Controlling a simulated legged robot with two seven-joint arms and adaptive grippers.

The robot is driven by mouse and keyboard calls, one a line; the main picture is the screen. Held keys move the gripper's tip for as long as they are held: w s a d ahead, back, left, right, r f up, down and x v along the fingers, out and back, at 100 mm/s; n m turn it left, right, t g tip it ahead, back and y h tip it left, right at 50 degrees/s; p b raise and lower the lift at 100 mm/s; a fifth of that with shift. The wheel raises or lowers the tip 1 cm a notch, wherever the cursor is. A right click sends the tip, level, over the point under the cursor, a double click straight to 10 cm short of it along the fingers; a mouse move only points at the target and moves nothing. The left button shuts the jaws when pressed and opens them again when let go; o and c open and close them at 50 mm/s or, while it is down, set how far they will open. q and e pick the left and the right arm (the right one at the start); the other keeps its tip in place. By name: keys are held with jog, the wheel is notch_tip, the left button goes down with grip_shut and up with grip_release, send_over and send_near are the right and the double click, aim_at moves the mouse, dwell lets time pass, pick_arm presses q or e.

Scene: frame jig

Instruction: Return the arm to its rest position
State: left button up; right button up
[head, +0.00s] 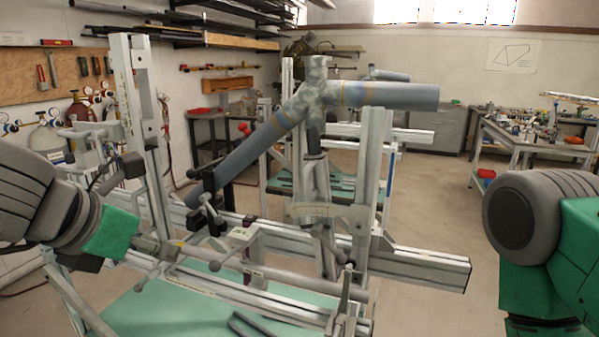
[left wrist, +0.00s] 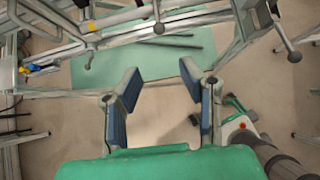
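My left arm comes in from the left in the head view, with its gripper (head: 150,247) at the left end of the metal frame jig (head: 420,258). In the left wrist view the left gripper (left wrist: 166,82) is open, its two blue-padded fingers wide apart with only floor between them. The jig's bars and clamps lie beyond the fingertips there. A grey-blue tube frame (head: 390,96) is held in the jig, with one tube slanting down to the left. My right arm shows at the right edge, but its gripper is out of view.
A green panel (head: 160,312) lies under the jig, with dark strips on it. A workbench with tools (head: 520,135) stands at the right back. Gas bottles (head: 80,112) stand by the left wall. Open floor (head: 425,190) lies between the jig and the right bench.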

pick_arm(q)
jog(key=s+a+f+m+g+y+b, duration=0.1)
jog(key=s+a+f+m, duration=0.1)
jog(key=f+m, duration=0.5)
jog(key=s+a+f+m+g+y+b, duration=0.1)
jog(key=s+a+f+m, duration=0.1)
jog(key=f, duration=0.9)
jog(key=s+a+f+m+g+y+b, duration=0.1)
jog(key=s+a+f+m, duration=0.1)
jog(key=f+m, duration=0.45)
jog(key=s+a+f+m+g+b, duration=0.1)
jog(key=s+f+m+g+b, duration=0.2)
jog(key=s+f+m, duration=1.4)
notch_tip(320, 180, down, 5)
jog(key=shift+s+a+f+g, duration=0.1)
jog(key=shift+s+a+g, duration=0.05)
jog(key=shift+s+g, duration=0.6)
jog(key=shift+w, duration=0.1)
jog(key=shift+w, duration=0.15)
